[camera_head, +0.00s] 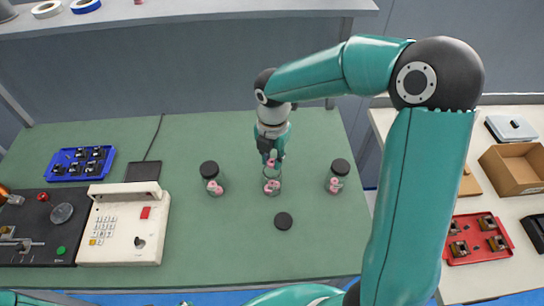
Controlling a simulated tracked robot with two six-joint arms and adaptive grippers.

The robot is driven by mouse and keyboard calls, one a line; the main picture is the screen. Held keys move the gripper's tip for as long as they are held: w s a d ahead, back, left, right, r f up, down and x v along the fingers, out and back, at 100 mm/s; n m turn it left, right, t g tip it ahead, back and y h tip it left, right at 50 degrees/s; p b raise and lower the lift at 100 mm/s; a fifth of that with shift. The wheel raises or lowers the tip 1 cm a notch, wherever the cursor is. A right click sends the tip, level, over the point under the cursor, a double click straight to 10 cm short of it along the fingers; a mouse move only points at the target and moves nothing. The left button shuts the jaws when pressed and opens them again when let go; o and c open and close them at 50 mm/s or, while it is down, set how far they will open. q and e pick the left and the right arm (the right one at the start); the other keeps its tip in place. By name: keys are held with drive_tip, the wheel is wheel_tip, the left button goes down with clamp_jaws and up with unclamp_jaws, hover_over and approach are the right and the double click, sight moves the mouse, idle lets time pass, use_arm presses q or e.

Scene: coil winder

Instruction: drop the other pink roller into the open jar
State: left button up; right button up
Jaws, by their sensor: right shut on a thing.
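The open jar (272,187) is clear glass and stands upright on the green bench, with pink rollers visible inside its lower part. My right gripper (271,160) points down straight above the jar mouth. It is shut on a pink roller (271,162), held at or just above the rim; whether the roller touches the rim cannot be told. A dark round lid (283,221) lies flat on the bench in front of the jar. My left gripper does not show.
Capped jars with pink rollers stand at left (213,180) and right (337,177) of the open jar. A cream keypad machine (124,225), a black control panel (40,225) and a blue tray (60,166) occupy the left side. The bench front right is clear.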

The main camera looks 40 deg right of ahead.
drive_tip(key=shift+f+b, duration=0.55)
drive_tip(key=shift+f, duration=0.35)
drive_tip(key=shift+r, duration=0.2)
drive_tip(key=shift+r+p, duration=0.75)
drive_tip(key=shift+p, duration=0.1)
drive_tip(key=shift+r, duration=0.15)
drive_tip(key=shift+f, duration=0.2)
drive_tip(key=shift+f+b, duration=0.5)
drive_tip(key=shift+f, duration=0.2)
drive_tip(key=shift+f, duration=0.15)
